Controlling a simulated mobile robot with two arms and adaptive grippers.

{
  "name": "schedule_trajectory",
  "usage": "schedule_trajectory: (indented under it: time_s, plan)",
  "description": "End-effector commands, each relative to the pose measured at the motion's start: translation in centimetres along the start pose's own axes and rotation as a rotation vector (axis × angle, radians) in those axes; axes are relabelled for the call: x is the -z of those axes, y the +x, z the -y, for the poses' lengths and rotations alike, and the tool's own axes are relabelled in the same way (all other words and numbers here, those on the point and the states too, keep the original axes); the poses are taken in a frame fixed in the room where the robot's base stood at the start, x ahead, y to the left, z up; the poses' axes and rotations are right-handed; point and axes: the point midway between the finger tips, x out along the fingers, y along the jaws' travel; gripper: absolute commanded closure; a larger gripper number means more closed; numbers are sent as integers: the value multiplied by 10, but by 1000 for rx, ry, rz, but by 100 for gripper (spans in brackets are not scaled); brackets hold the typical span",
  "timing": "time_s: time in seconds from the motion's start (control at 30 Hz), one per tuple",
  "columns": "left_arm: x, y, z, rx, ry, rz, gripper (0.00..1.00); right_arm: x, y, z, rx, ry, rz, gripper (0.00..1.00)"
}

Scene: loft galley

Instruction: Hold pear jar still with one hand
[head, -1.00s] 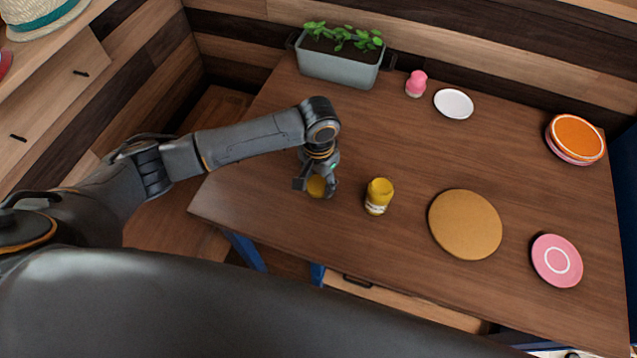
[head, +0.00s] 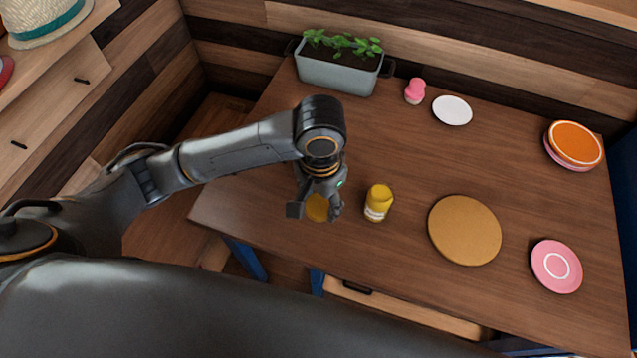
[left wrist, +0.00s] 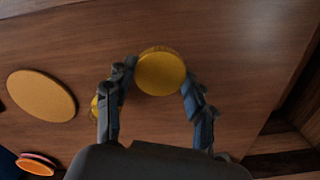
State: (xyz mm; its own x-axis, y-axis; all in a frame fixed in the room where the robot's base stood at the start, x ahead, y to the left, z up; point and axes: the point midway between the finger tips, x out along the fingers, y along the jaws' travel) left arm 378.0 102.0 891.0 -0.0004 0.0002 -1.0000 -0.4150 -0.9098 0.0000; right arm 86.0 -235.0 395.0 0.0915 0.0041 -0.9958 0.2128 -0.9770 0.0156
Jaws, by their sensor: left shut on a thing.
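My left gripper (head: 315,209) is shut on a jar with a round yellow lid (head: 317,207). In the left wrist view the lid (left wrist: 160,71) lies between the two fingertips (left wrist: 158,88). The jar's body is mostly hidden, so I cannot tell what it holds or whether its base touches the table. A second yellow jar (head: 378,202) with a pale label stands upright just right of the gripper, apart from it. I cannot read which one is the pear jar. My right gripper is in neither view.
The wooden table (head: 400,150) holds a round cork mat (head: 464,230), a pink plate (head: 556,266), stacked orange and pink plates (head: 575,144), a white saucer (head: 452,110), a pink-topped shaker (head: 415,90) and a planter (head: 337,75). The table behind the jars is clear.

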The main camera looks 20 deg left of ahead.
Motion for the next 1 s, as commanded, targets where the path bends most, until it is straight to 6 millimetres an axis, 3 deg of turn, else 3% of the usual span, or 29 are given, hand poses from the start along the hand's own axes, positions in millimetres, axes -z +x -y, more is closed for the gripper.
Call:
schedule_trajectory:
  time_s: [0.1,0.3,0.73,0.93,1.0]
  plan:
    - [-16,-11,-17,-2,3,-3,58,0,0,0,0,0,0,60]
    - [-31,-21,-31,1,1,-2,58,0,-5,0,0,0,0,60]
    - [-35,-22,-34,0,-1,-1,58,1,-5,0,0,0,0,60]
    - [-34,-22,-33,1,-3,-1,58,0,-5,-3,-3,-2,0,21]
    - [-34,-24,-28,4,-16,0,58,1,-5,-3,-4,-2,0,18]
